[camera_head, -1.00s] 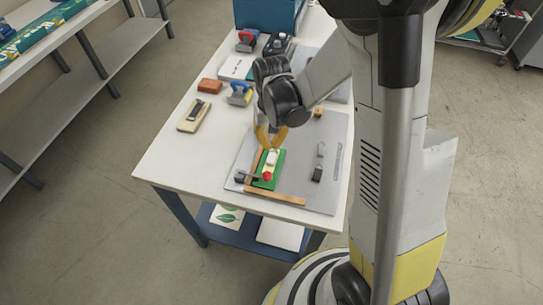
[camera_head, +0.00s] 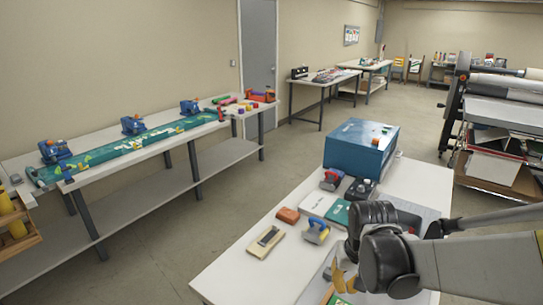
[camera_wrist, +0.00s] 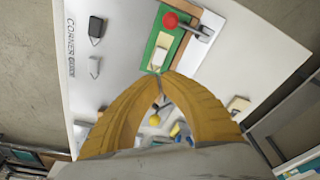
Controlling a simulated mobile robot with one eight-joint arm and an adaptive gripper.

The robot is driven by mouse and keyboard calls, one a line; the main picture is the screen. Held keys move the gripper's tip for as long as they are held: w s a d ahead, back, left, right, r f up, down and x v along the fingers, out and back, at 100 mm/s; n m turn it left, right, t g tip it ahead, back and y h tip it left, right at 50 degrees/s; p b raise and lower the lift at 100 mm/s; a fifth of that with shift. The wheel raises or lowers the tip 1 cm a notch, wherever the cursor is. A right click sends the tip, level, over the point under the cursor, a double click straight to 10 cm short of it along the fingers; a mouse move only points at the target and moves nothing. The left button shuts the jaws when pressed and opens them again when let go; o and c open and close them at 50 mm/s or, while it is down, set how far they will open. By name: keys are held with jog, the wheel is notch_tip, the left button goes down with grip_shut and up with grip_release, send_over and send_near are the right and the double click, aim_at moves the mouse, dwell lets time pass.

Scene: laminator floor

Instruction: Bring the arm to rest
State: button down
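My gripper shows low in the head view (camera_head: 345,275) and in the wrist view (camera_wrist: 162,76). Its two yellow fingers meet at the tips, with nothing seen between them. It is above the grey board (camera_wrist: 115,35) on the white table. I cannot tell the exact gap between fingertips and card. My arm reaches in from the right in the head view.
The white table (camera_head: 240,278) carries a blue box (camera_head: 360,146), a blue-handled stamp (camera_head: 316,231), a red block (camera_head: 288,215) and a wooden block (camera_head: 265,241). A long bench (camera_head: 185,142) stands left. A large roller machine (camera_head: 500,110) stands right. Open floor lies between.

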jog(key=s+r+t+b, duration=0.5)
jog(key=s+r, duration=0.1)
jog(key=s, duration=0.5)
jog(key=shift+n, duration=0.4)
jog(key=shift+f, duration=0.1)
dwell(0.8)
